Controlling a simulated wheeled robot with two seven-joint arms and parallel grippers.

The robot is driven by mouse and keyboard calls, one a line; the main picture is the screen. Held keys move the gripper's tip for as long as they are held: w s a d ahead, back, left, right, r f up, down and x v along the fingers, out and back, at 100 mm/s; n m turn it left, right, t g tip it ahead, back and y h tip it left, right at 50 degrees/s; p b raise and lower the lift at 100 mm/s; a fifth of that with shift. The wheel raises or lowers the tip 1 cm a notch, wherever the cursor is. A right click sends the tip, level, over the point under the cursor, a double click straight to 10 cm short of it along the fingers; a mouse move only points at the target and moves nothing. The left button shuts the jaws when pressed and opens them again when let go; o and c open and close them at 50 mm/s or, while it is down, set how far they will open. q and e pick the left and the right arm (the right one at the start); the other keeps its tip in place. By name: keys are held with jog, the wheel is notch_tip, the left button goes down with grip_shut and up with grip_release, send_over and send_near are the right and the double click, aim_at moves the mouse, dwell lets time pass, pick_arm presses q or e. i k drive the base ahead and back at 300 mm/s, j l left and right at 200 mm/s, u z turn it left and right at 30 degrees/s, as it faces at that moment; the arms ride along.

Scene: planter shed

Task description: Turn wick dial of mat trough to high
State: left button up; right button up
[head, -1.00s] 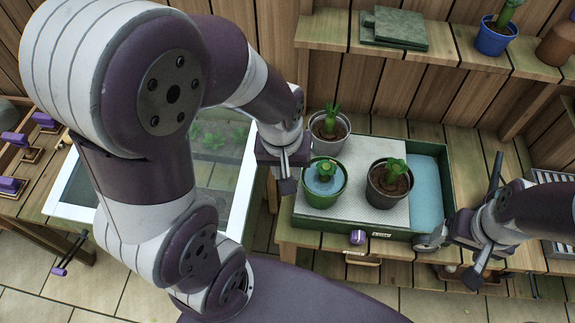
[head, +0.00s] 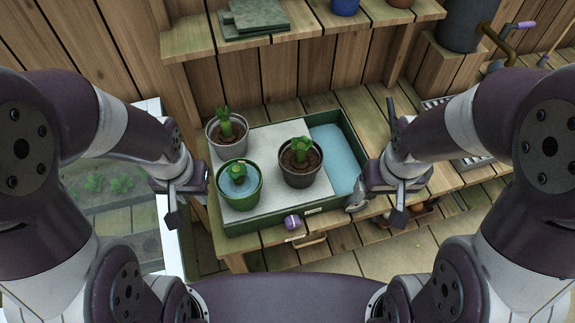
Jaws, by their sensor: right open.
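The mat trough (head: 330,220) is a green tray on the wooden bench, with a pale mat (head: 262,140) and a blue section (head: 336,155) at its right end. My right gripper (head: 382,170) is open and empty, just off the trough's right end. My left gripper (head: 187,200) is left of the trough, apart from the dial; its jaw opening is unclear.
Three potted plants stand on the mat: a grey pot (head: 227,133), a green pot (head: 239,186) and a dark pot (head: 300,163). A glazed frame (head: 118,205) is at left. Floor is clear in front.

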aim_at(292, 222)
jog(key=k, duration=0.9)
jog(key=z, duration=0.05)
